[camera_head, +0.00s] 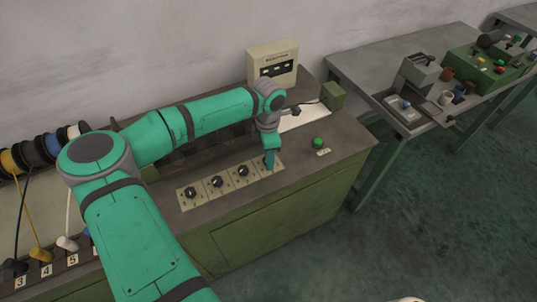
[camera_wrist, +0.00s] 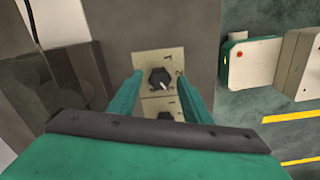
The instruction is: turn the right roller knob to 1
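A row of dark roller knobs on pale plates lies along the front of the green cabinet top; in the head view the others are the left (camera_head: 190,193), second (camera_head: 216,182) and third (camera_head: 243,171). The right knob is mostly hidden there by my gripper (camera_head: 269,160), which points down over it. In the wrist view the right knob (camera_wrist: 158,76) sits on its plate (camera_wrist: 146,58) between the fingers of my gripper (camera_wrist: 160,76). The fingers are apart, one on each side; contact is unclear. The knob's pale pointer points down and slightly right. Small marks are printed on the plate.
A green button (camera_head: 318,143) stands on the cabinet top (camera_head: 345,140) right of the plates. A cream meter box (camera_head: 272,64) stands at the back, and a green block (camera_head: 333,95) at the back right. Cable spools (camera_head: 47,145) are at the left.

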